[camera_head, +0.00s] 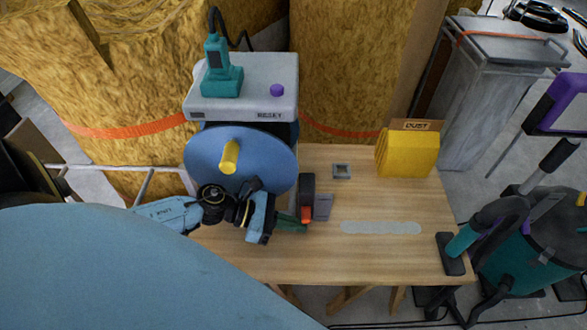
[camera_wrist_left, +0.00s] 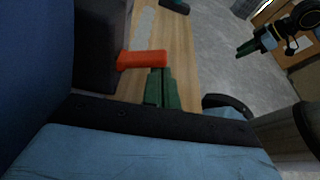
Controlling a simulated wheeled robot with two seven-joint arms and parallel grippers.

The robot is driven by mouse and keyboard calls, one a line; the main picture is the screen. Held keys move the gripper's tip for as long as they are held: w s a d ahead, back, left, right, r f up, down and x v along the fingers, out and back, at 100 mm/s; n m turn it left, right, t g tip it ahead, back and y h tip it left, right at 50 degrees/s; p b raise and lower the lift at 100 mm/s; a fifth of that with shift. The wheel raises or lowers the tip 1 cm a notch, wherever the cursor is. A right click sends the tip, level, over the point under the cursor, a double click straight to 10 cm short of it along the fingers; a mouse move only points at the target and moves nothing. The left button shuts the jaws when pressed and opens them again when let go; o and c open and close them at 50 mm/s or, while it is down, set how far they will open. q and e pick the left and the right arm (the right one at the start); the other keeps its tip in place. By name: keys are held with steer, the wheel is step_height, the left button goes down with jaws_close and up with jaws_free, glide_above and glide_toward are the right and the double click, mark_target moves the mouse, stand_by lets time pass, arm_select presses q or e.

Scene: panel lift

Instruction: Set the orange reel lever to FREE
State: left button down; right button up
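The orange reel lever (camera_head: 306,215) sticks out low on a dark upright housing (camera_head: 307,188) beside the blue reel disc (camera_head: 215,152). In the left wrist view the lever (camera_wrist_left: 143,59) lies crosswise just beyond my fingertips. My left gripper (camera_head: 304,224) has its green fingers side by side, with no clear gap, at the lever. Its fingers also show in the left wrist view (camera_wrist_left: 160,76). I cannot tell whether they touch the lever. No FREE marking is legible. My right gripper (camera_wrist_left: 240,50) shows small at the upper right of the left wrist view; its opening is unclear.
The wooden bench (camera_head: 385,258) has free room at its right and front. A yellow DUST box (camera_head: 407,153), a small grey square frame (camera_head: 342,171) and a pale strip (camera_head: 380,228) are on it. A grey RESET unit (camera_head: 240,100) stands behind the reel, whose yellow knob (camera_head: 229,157) protrudes.

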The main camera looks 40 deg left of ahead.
arm_select(q)
steer(key=shift+w+r, duration=0.2)
steer(key=shift+r, duration=0.1)
